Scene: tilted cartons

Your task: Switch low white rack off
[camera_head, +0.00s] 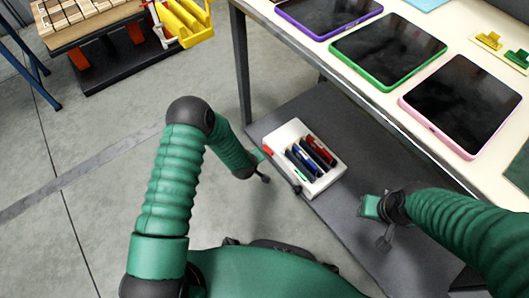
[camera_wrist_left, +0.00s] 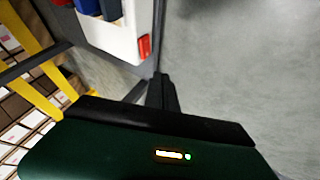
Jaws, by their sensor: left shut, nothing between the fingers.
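The low white rack (camera_head: 322,183) lies on the dark lower shelf under the table, with red, blue and dark items in its slots. A small red part, which looks like a switch, is at its left corner in the head view; a red part (camera_wrist_left: 144,47) also shows on the rack's edge in the left wrist view. I cannot tell its on or off position. My left gripper (camera_head: 265,178) is shut and empty, close beside the rack's left side; its dark fingers (camera_wrist_left: 161,85) appear just off the rack's corner. My right gripper (camera_head: 381,238) hangs right of the rack, its opening unclear.
The table top above holds a purple-framed tablet (camera_head: 325,10), a green-framed tablet (camera_head: 388,48) and a pink-framed tablet (camera_head: 460,105). Its leg (camera_head: 241,65) stands behind the rack. A yellow crate (camera_head: 184,20) is at the upper left.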

